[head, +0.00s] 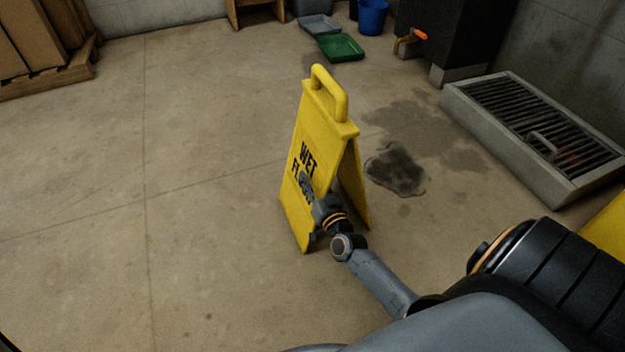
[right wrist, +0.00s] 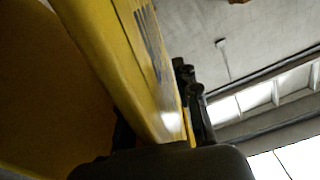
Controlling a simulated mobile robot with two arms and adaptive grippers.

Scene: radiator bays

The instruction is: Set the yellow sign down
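The yellow sign (head: 322,130), a folding board lettered "WET FL…", stands upright with its two panels spread and its handle on top. My right gripper (head: 311,192) is at the near panel's lower part and covers some of the lettering. In the right wrist view the sign's panel (right wrist: 125,65) runs between dark fingers (right wrist: 160,120), one on each side, and the gripper looks shut on it. I cannot tell whether the sign's lower edges touch the floor. My left gripper is not in view.
A dark wet stain (head: 397,170) lies on the floor right of the sign. A metal grate box (head: 470,112) stands at the right. A green tray (head: 340,47), a blue bucket (head: 372,17) and a pallet (head: 45,80) are further back. The left floor is clear.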

